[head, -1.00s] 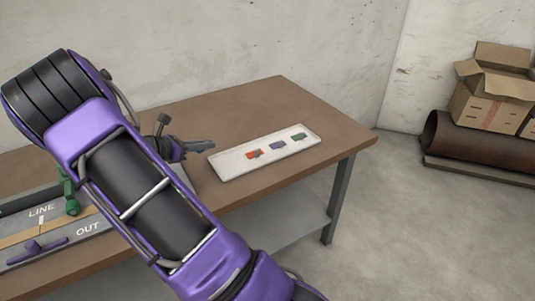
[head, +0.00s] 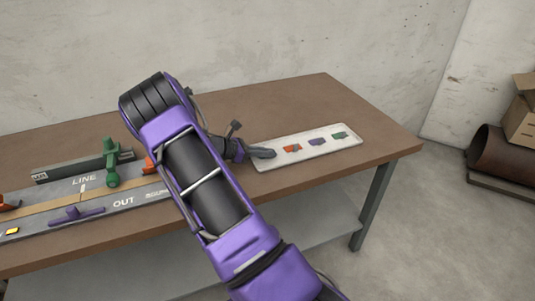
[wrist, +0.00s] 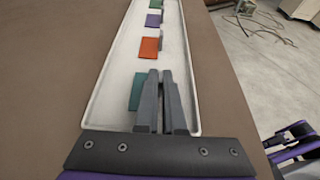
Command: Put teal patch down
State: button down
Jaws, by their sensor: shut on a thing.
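The teal patch (wrist: 135,93) shows in the wrist view at the near end of the white tray (wrist: 101,100), just left of my fingers. My gripper (wrist: 160,73) is shut on the teal patch; the fingers hide the part they hold. I cannot tell whether the patch touches the tray floor. In the head view my gripper (head: 266,153) is over the tray's left end (head: 262,168), and the teal patch cannot be made out there.
An orange patch (wrist: 149,48), a purple patch (wrist: 153,20) and a green patch (head: 339,135) lie in a row along the tray. A LINE/OUT board (head: 124,202) with a green clamp (head: 112,165) is on the table's left. Bare table (head: 300,92) lies behind the tray.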

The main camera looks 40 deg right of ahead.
jog(key=shift+f, duration=0.2)
jog(key=c, duration=1)
grip_release()
jog(key=shift+r, duration=0.3)
jog(key=p+v, duration=0.1)
jog(key=v, duration=1.1)
